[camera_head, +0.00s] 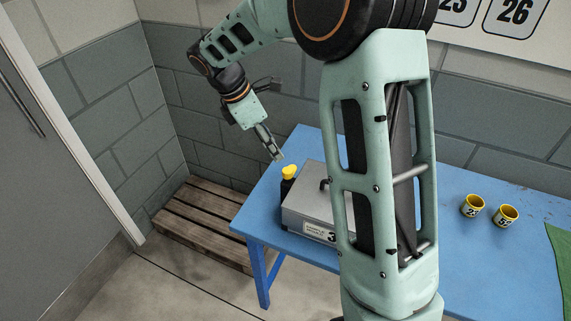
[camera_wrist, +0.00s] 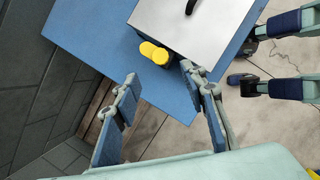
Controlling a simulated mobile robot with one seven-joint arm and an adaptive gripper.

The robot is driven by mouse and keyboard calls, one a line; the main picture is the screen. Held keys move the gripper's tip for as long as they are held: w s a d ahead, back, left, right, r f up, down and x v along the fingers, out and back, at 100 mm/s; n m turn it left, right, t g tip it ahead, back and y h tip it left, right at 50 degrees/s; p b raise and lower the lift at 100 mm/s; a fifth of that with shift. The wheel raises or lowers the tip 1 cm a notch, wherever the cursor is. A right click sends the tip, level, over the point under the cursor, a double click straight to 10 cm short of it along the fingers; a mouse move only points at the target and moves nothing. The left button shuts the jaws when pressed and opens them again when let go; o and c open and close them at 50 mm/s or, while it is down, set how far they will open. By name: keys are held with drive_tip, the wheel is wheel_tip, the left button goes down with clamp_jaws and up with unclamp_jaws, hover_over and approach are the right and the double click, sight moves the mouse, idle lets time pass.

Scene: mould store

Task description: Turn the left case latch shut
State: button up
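The grey metal case (camera_head: 308,203) lies on the blue table, with a dark handle on its top and a label on its front. It also shows in the wrist view (camera_wrist: 205,32). At its left end is the left latch (camera_head: 289,172), a yellow knob on a black body; the knob shows in the wrist view (camera_wrist: 153,53) with two rounded lobes. My gripper (camera_head: 277,157) is just above and left of the knob. In the wrist view my gripper (camera_wrist: 160,76) is open and empty, the knob beyond its fingertips. My arm hides the case's right end.
The blue table (camera_head: 475,270) carries two yellow numbered cups (camera_head: 473,206) (camera_head: 507,215) at the right and a green mat (camera_head: 562,260) at its edge. A wooden pallet (camera_head: 205,223) lies on the floor at the left. Block walls stand behind.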

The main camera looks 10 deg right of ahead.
sight(287, 170)
drive_tip(key=x, duration=1)
drive_tip(key=shift+f, duration=0.25)
clamp_jaws()
